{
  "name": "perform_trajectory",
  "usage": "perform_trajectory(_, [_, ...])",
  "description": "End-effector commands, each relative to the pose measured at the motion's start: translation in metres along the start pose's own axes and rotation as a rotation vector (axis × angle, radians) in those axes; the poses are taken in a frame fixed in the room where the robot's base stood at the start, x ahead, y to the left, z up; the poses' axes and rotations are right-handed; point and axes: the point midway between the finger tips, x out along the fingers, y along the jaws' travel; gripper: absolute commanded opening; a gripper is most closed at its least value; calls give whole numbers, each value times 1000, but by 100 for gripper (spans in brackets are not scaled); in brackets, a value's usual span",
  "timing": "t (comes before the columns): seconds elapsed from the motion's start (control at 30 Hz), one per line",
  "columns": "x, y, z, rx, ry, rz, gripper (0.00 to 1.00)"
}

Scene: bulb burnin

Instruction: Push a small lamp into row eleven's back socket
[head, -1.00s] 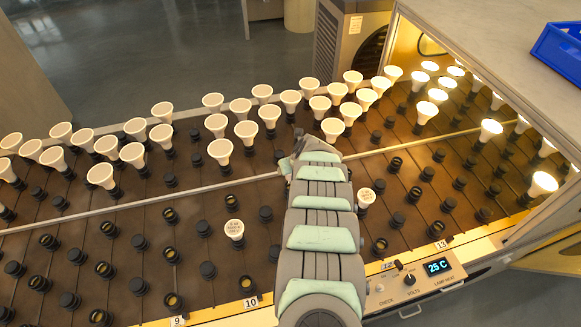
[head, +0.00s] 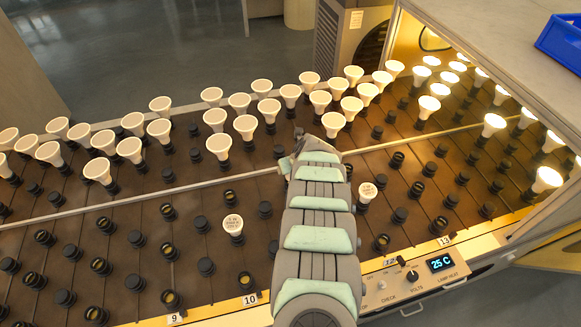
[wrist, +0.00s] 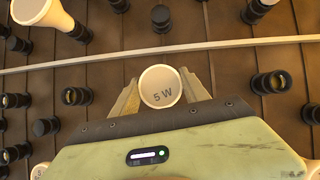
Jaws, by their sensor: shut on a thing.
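A small lamp (wrist: 162,87) with a round white face marked "5 W" sits between the fingers of my gripper (wrist: 160,90) in the wrist view. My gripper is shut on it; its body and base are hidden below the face. The lamp lies just on the near side of the pale dividing rail (wrist: 240,43). A dark socket (wrist: 161,15) stands beyond the rail, almost straight ahead of the lamp.
Wide white lamps (head: 245,125) crowd the back half of the bed, several lit at the right. Two small lamps stand in the front half, left (head: 233,223) and right (head: 367,191) of my arm. A cabinet hood (head: 500,60) overhangs the right end. A wide lamp (wrist: 42,14) is left of my gripper.

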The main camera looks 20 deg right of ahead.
Motion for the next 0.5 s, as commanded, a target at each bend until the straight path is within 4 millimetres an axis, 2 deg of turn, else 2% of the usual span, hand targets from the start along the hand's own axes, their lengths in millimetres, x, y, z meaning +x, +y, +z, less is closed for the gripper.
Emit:
perform_trajectory(0.47, [13, 0, -8, 0, 0, 0, 12])
perform_trajectory(0.5, [12, 0, -8, 0, 0, 0, 55])
